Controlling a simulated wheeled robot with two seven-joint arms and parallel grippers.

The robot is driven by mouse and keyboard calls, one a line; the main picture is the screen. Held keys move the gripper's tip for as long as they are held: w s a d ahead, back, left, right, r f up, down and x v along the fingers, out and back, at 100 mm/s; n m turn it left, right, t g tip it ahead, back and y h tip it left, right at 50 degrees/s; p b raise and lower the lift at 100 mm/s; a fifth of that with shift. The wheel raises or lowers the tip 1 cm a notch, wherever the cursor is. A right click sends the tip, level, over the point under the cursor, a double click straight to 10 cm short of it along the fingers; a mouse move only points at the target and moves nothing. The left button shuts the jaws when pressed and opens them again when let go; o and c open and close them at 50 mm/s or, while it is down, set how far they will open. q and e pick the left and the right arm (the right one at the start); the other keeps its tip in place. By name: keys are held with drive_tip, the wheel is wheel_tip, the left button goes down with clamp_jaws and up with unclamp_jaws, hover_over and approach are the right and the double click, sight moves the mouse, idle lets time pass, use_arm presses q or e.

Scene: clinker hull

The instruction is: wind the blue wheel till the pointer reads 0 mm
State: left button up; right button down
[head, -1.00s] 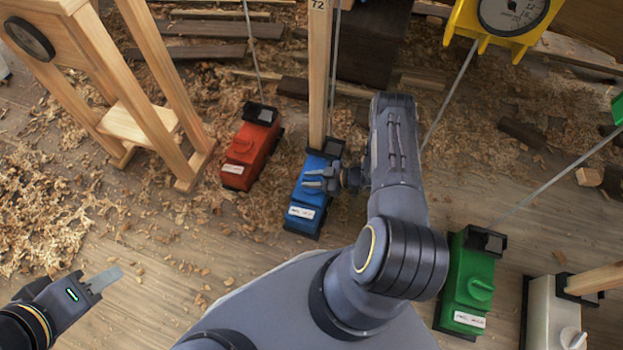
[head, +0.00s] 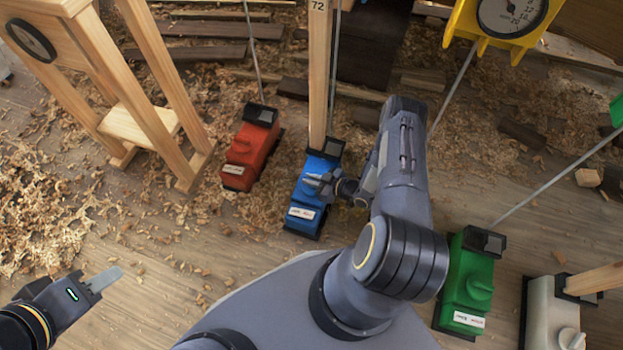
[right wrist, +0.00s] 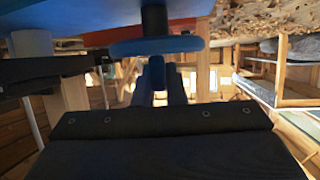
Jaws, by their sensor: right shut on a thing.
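The blue box (head: 304,218) stands on the floor at the centre of the head view, with a white label on its near end. The blue wheel on its top is largely hidden there by my right gripper (head: 318,184). In the right wrist view the blue wheel (right wrist: 155,46) shows edge-on on a dark shaft.
A red box (head: 250,150), a green box (head: 466,285) and a white box (head: 550,315) stand nearby. A wooden frame (head: 165,90) with a dial is at left. A yellow dial gauge (head: 512,14) is at top right. Rods and a wooden post (head: 319,70) rise from boxes.

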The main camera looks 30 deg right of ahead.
drive_tip(key=m+h, duration=0.2)
drive_tip(key=m+t+h+p, duration=0.1)
drive_tip(key=m+h, duration=0.1)
drive_tip(key=h, duration=0.1)
drive_tip(key=shift+s+a+m+t, duration=0.1)
drive_tip(key=shift+m+t, duration=0.2)
drive_tip(key=shift+m+h+p, duration=0.45)
drive_tip(key=shift+m+h, duration=1.05)
drive_tip(key=shift+h, duration=0.3)
drive_tip(key=c, duration=1.5)
unclamp_jaws()
drive_tip(key=p+v, duration=0.2)
drive_tip(key=v, duration=0.5)
drive_tip(key=shift+s+p, duration=0.1)
drive_tip(key=shift+p, duration=0.25)
drive_tip(key=shift+s+a+r, duration=0.1)
drive_tip(key=shift+s, duration=0.1)
